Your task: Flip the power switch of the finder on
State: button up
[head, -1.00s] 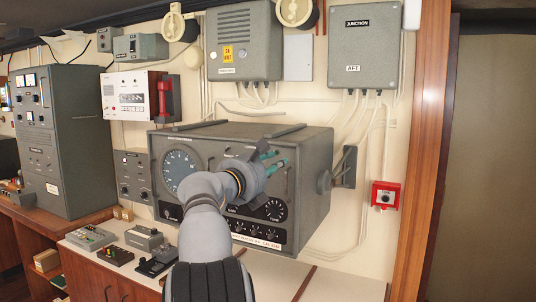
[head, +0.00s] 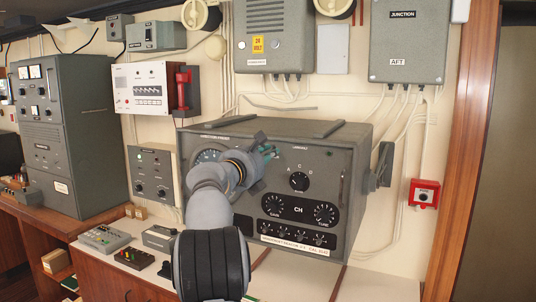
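The finder (head: 350,137) is a large grey box with a dark front panel. Its round dial (head: 208,156) at the upper left is partly hidden by my arm. A rotary selector (head: 299,181), two scaled knobs marked GAIN (head: 274,207) and TUNE (head: 325,214), and a row of small controls (head: 290,234) show on the front. I cannot tell which control is the power switch; it may be hidden. My gripper (head: 268,150) is in front of the upper left of the panel, with dark and teal fingers. Its opening and any contact are unclear.
A grey cabinet (head: 80,150) and a small two-knob box (head: 152,175) stand left. A white panel with a red handset (head: 183,88) hangs above. Small devices (head: 102,238) lie on the counter. A red call box (head: 424,194) is on the right wall.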

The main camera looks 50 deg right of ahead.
grip_shut()
